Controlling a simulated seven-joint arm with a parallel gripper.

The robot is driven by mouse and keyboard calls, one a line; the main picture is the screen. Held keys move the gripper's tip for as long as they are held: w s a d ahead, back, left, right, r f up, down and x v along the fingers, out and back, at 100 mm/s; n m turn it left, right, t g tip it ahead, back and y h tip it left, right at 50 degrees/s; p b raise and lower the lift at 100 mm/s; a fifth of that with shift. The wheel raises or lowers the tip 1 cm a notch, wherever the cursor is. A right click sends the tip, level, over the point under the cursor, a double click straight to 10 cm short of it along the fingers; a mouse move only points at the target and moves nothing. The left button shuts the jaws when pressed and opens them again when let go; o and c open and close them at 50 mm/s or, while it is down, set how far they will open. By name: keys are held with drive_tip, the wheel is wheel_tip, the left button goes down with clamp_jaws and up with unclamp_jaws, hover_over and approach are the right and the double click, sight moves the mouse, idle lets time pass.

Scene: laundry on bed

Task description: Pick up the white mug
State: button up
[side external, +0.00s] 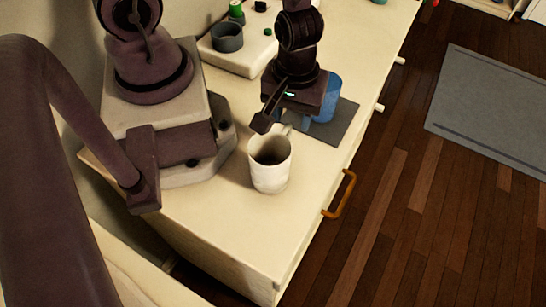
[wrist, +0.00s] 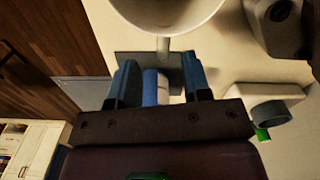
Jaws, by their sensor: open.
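The white mug (side external: 270,170) stands upright on the cream countertop, its dark opening facing up. Its handle is on the side towards my gripper. In the wrist view the mug (wrist: 165,12) is large at the top edge, partly cut off, with its handle (wrist: 163,48) pointing down towards the fingers. My gripper (side external: 306,117) is just behind and to the right of the mug in the side view, pointing down, apart from the mug. In the wrist view its two blue fingers (wrist: 159,68) are spread, with the mug's handle beyond their tips.
A blue cylindrical object (side external: 328,97) stands on a dark grey mat (side external: 335,130) behind my gripper; it appears between the fingers in the wrist view (wrist: 150,86). A grey round container (side external: 228,38) is at the back. An orange handle (side external: 341,195) juts from the counter's front. The counter right of the mug is clear.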

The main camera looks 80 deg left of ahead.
sight(276, 156)
drive_tip(key=shift+s+f, duration=0.2)
drive_tip(key=shift+f, duration=2.45)
clamp_jaws()
